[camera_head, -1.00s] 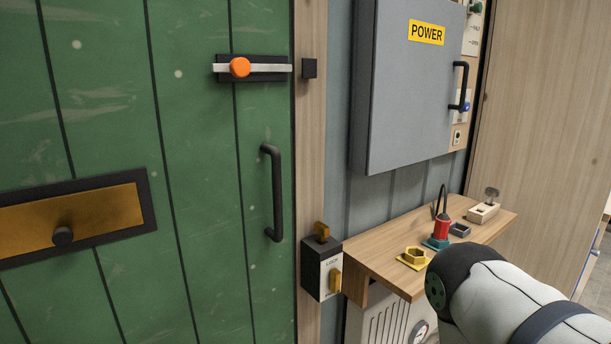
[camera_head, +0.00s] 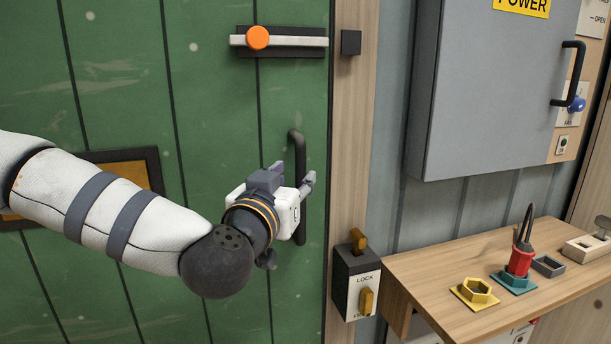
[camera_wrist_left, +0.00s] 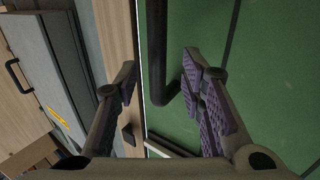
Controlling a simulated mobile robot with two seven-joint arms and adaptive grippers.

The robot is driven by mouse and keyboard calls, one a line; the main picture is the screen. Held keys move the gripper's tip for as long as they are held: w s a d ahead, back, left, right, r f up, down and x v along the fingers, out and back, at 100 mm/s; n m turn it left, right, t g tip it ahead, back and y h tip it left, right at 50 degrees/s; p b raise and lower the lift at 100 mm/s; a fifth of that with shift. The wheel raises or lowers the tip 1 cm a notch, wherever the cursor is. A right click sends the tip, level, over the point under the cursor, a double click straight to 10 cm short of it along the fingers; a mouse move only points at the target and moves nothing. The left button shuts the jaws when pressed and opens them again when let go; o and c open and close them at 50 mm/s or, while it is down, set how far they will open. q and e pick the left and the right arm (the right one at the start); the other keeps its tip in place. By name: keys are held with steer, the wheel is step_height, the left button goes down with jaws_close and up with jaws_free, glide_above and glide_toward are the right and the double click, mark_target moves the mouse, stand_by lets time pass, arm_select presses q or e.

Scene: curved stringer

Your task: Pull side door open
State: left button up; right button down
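The green side door (camera_head: 120,60) fills the left of the head view and appears shut against its wooden frame. Its black vertical handle (camera_head: 298,150) is near the right edge, partly hidden by my left gripper (camera_head: 303,182). In the left wrist view the handle (camera_wrist_left: 155,45) runs between the two spread fingers of my left gripper (camera_wrist_left: 160,62), which is open. I cannot tell whether either finger touches it. A latch with an orange knob (camera_head: 257,38) is above; its pale bar stops short of the black catch (camera_head: 351,42) on the frame. My right gripper is out of view.
A black lock box (camera_head: 356,278) with yellow parts sits on the frame beside the door. A wooden shelf (camera_head: 440,280) with several small fixtures juts out at right. A grey power cabinet (camera_head: 490,110) hangs above it.

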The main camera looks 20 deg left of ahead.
mark_target(299, 174)
arm_select(q)
steer(key=w, duration=0.4)
steer(key=shift+w, duration=0.15)
jaws_close()
steer(key=shift+d, duration=0.1)
